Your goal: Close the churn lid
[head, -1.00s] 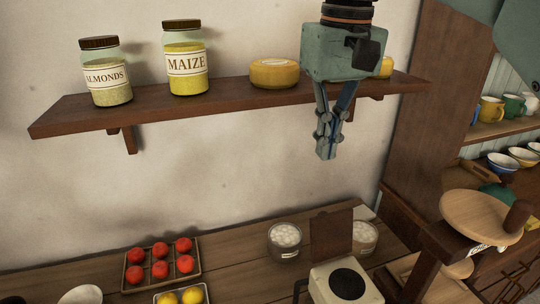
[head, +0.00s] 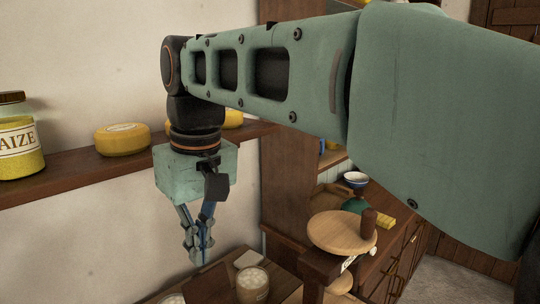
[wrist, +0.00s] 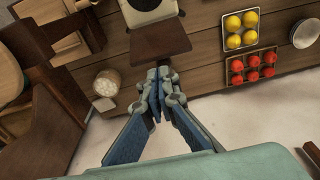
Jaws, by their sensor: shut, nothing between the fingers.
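In the wrist view a pale box (wrist: 140,16) with a dark round patch on top lies at the top edge. A brown flat panel (wrist: 160,41) adjoins it; these look like the churn and its raised lid, though I cannot be sure. In the head view the panel (head: 205,287) shows at the bottom edge, and the box is out of frame. My gripper (head: 196,256) is shut and empty, pointing down above the counter, close to the panel in the picture. In the wrist view its fingertips (wrist: 160,78) meet just below the panel, apart in height by an amount I cannot judge.
A wall shelf (head: 70,180) bears a maize jar (head: 18,140) and a yellow cheese (head: 122,139). A jar of white pieces (head: 252,285) stands near the panel. A round wooden disc with a knob (head: 338,232) is to the right. Red (wrist: 252,68) and yellow fruit (wrist: 242,30) sit in trays.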

